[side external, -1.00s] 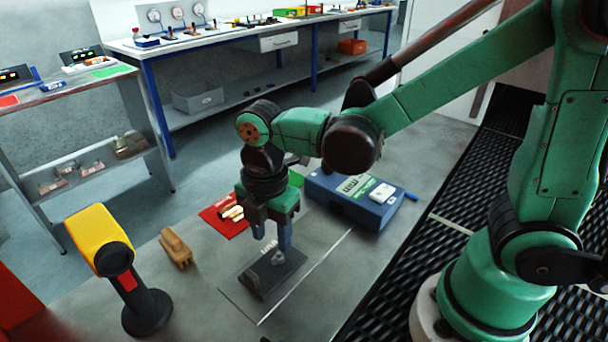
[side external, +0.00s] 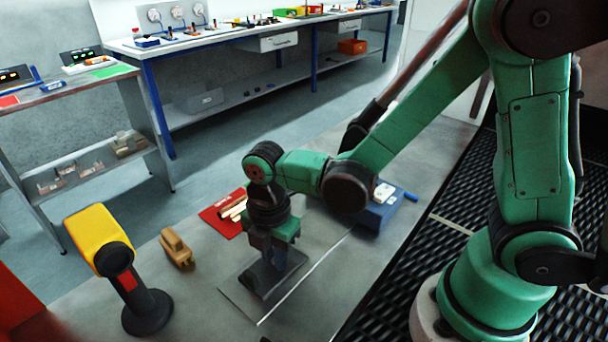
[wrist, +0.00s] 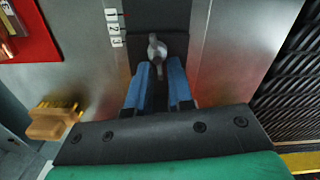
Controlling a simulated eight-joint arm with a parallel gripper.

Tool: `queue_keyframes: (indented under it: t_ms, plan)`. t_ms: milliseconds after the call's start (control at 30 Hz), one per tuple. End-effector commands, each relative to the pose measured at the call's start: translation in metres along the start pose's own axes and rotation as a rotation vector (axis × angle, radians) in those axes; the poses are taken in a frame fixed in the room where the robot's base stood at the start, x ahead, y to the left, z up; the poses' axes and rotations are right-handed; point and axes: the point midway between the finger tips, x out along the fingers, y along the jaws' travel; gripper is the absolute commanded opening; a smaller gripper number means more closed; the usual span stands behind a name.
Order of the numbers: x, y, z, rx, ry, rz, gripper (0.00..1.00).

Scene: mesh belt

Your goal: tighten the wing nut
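The wing nut (wrist: 157,48) is a small grey metal piece on a dark fixture plate (wrist: 150,12) in the wrist view. In the side view, the dark plate (side external: 249,280) lies on the grey table and the fingers hide the nut. My gripper (wrist: 161,66) points down over the plate, its two blue fingers apart. One part of the nut reaches toward the gap between the fingertips. I cannot tell whether either finger touches it. In the side view, my gripper (side external: 274,267) is low, close to the plate.
A yellow and black device (side external: 100,240) stands front left, with a tan brush-like block (side external: 177,248) beside it. A red mat (side external: 224,214) with small parts lies behind the plate. A blue box (side external: 378,214) is partly hidden by my arm. A black mesh belt (side external: 400,290) runs at the right.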

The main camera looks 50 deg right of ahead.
Motion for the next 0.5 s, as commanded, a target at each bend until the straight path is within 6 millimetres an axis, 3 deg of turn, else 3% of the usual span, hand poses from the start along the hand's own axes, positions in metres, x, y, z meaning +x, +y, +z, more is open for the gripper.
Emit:
queue_keyframes:
  t_ms: [500]
  plan:
    - [0.0002,0.0008,0.0005,0.095,-0.002,-0.003,0.00]
